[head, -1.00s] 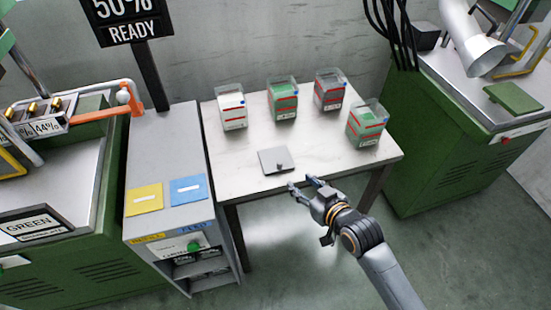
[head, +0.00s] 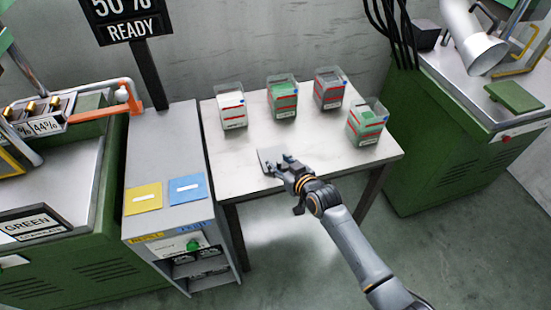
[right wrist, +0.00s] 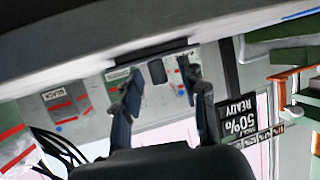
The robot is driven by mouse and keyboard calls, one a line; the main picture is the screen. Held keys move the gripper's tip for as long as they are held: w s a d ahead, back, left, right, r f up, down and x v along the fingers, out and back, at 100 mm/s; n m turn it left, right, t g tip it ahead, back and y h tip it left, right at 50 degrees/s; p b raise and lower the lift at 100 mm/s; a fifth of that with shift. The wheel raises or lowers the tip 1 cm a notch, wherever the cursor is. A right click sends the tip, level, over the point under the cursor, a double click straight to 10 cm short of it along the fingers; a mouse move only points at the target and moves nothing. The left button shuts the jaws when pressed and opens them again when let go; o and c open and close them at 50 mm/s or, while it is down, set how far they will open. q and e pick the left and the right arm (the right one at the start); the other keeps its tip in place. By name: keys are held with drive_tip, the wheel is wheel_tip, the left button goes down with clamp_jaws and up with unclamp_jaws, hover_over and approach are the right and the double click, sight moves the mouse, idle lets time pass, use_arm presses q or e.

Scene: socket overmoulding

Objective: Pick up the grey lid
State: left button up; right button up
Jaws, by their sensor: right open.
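The grey lid (head: 266,154) is a flat square plate lying on the white table near its front edge. In the head view my right gripper (head: 279,166) covers much of the lid, including its knob. The gripper is open, with its fingertips over the lid. In the right wrist view the two dark fingers (right wrist: 163,98) stand apart, with a small dark block between them that may be the knob. Whether the fingers touch the lid cannot be told. My left gripper is not in view.
Several clear bins with green, white or grey contents stand on the white table (head: 235,170), including a left bin (head: 233,122) and a right bin (head: 366,137). A grey cabinet (head: 165,150) with yellow and blue pads adjoins the left. A green machine (head: 440,150) stands right.

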drive_tip(key=shift+w+a+f, duration=0.15)
drive_tip(key=shift+w+a, duration=0.05)
drive_tip(key=shift+w, duration=0.1)
clamp_jaws()
